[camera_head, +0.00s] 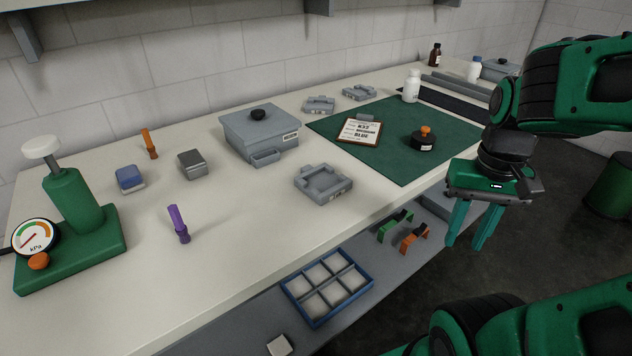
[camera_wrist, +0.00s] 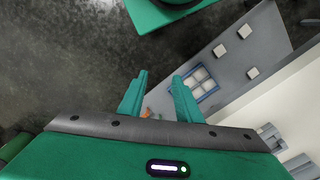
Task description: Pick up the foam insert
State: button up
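No thing in view is labelled as the foam insert. The likeliest match is a small pale block (camera_head: 279,345) on the lower shelf, cut off by the bottom edge of the head view. My gripper (camera_head: 468,238) points down, open and empty, beyond the bench's front edge, right of the tray. Its two green fingers (camera_wrist: 158,90) are apart in the wrist view.
The bench top (camera_head: 230,220) holds a green press with gauge (camera_head: 80,220), a grey lidded box (camera_head: 260,132), grey fixtures (camera_head: 323,183) and a green mat (camera_head: 385,165). Green (camera_head: 393,226) and orange (camera_head: 414,237) clips lie on the shelf near my gripper. Open floor lies right.

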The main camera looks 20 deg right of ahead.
jog(key=o, duration=0.4)
jog(key=shift+r, duration=0.1)
jog(key=o, duration=1.1)
jog(key=shift+n+t, duration=0.4)
jog(key=shift+n, duration=0.5)
jog(key=w, duration=0.1)
jog(key=w+r, duration=0.1)
jog(key=w, duration=0.2)
jog(key=shift+a+r, duration=0.35)
jog(key=shift+r, duration=0.05)
jog(key=shift+o, duration=1.3)
jog(key=w+a+r+n+t, duration=0.1)
jog(key=w+a+r+n, duration=0.1)
jog(key=w, duration=0.8)
jog(key=shift+w+a+n+t, duration=0.3)
jog(key=shift+a+n, duration=0.4)
jog(key=shift+a, duration=0.15)
jog(key=n+t+y, duration=0.1)
jog(key=n+t, duration=0.1)
jog(key=n, duration=0.3)
send_over(316, 177)
jog(key=s+d, duration=0.2)
jog(key=s, duration=0.1)
jog(key=shift+w+a+f, duration=0.1)
jog(key=shift+a+f, duration=0.15)
jog(key=shift+f, duration=0.1)
jog(key=shift+s+a+x, duration=0.1)
jog(key=shift+x, duration=1.5)
jog(key=shift+s+a+x, duration=0.1)
jog(key=shift+x, duration=1.55)
